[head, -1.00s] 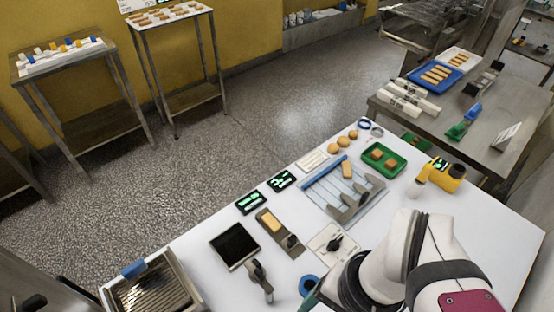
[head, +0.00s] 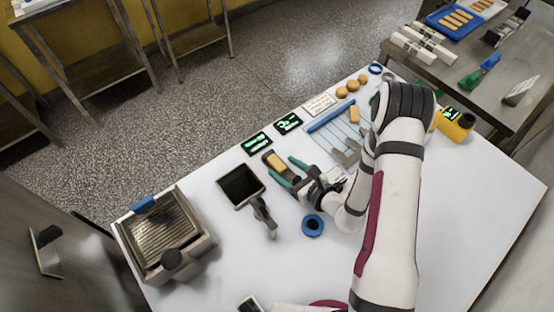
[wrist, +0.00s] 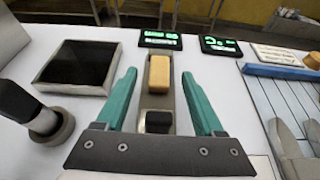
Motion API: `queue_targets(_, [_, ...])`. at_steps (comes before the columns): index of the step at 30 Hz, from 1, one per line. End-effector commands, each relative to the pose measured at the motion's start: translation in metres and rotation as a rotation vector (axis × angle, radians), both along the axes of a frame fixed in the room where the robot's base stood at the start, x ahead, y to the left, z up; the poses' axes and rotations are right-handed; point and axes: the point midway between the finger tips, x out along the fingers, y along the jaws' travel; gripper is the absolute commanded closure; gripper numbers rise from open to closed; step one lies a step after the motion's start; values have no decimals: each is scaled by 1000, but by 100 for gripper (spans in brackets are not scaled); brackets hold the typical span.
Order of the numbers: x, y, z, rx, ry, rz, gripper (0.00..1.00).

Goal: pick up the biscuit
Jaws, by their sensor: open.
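A tan rectangular biscuit (head: 276,161) lies at the far end of a narrow grey-brown holder (wrist: 152,100) with a black knob (wrist: 158,121) at its near end. The biscuit also shows in the wrist view (wrist: 159,73), upper centre and fully visible. My gripper (head: 284,169) is open and empty, with its two teal fingers pointing towards the biscuit. In the wrist view the fingers lie on the left and right of the holder, with the biscuit framed between their tips. I see no finger touching the biscuit.
Left of the holder are a dark square pan (head: 240,185) and a handled tool (head: 264,215). Two displays (head: 257,144) stand behind.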

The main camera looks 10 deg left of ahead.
Motion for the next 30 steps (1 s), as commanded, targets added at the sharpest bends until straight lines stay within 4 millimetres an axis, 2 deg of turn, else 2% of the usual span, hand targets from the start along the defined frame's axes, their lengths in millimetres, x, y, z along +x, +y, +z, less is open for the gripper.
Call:
queue_targets(3, [12, 13, -7, 0, 0, 4, 30])
queue_targets(11, [16, 16, -9, 1, 1, 1, 30])
queue_targets(22, [15, 16, -9, 1, 1, 2, 97])
queue_targets(30, [16, 16, -6, 1, -1, 2, 97])
